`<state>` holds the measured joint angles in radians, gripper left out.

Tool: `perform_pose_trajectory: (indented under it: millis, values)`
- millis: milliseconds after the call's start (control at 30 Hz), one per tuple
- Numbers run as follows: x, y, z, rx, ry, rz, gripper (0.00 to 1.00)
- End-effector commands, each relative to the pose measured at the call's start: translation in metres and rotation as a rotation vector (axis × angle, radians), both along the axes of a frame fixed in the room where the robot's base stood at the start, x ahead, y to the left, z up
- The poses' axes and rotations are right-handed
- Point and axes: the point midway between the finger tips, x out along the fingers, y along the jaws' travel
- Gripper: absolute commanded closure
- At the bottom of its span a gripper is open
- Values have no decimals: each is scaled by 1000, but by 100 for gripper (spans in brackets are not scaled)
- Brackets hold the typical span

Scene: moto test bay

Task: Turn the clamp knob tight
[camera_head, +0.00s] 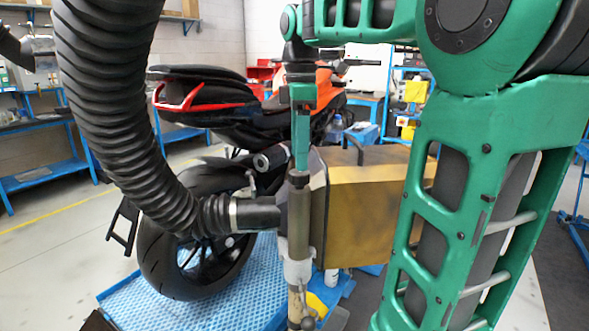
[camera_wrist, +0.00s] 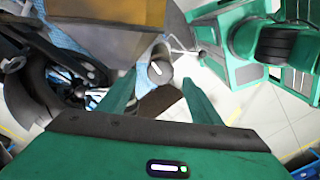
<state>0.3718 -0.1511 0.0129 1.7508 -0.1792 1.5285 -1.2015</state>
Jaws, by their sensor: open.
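An upright stand post (camera_head: 298,225) shows in the middle of the head view, with a dark, round cap at its top that looks like the clamp knob (camera_head: 299,180). My gripper (camera_head: 301,167) points straight down with its fingertips just above or at this cap; I cannot tell whether they touch it. In the wrist view my gripper (camera_wrist: 158,80) is open, its two green fingers apart. The round grey knob top (camera_wrist: 158,72), with a pale bar mark on it, shows between and slightly beyond the fingertips. Nothing is held.
A black ribbed hose (camera_head: 130,120) ends in a nozzle beside the post on the left. A motorcycle (camera_head: 215,110) stands behind on a blue platform (camera_head: 240,285). A yellow-brown box (camera_head: 365,210) is close to the right of the post. Blue shelving (camera_head: 40,175) stands far left.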

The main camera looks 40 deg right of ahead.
Motion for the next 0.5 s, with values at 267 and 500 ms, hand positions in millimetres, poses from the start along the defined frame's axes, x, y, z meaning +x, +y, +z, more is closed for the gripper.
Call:
perform_pose_trajectory:
  millis: [267,500]
  values:
    - [-1,0,-36,0,2,-2,41]
    - [-1,0,-43,0,1,-1,41]
